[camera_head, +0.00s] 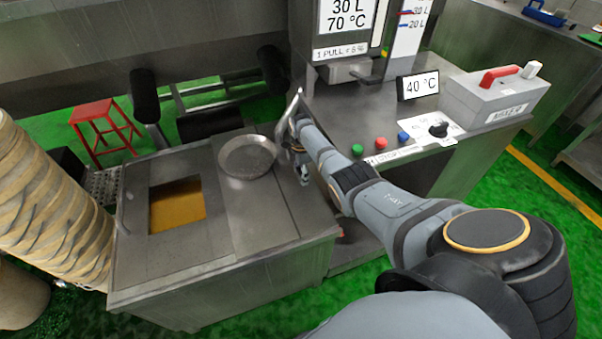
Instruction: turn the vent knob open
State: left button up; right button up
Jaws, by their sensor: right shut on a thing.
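My right gripper (299,150) reaches across from the lower right to the machine, just right of a round metal pan. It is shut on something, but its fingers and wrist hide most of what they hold. A thin, bright metal piece (290,112) rises beside the fingers; I cannot tell whether it is the held thing. A black knob (438,129) sits on a white dial plate on the counter, away from the gripper. The dial's marks are too small to read, so I cannot tell whether it is the vent knob. My left gripper is not in view.
The metal pan (247,157) rests on a steel cabinet (270,219) with an opening of amber liquid. A red stool (104,127) is behind.

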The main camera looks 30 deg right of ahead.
dwell(0.3)
jog(key=o, duration=1.2)
jog(key=shift+c, duration=0.2)
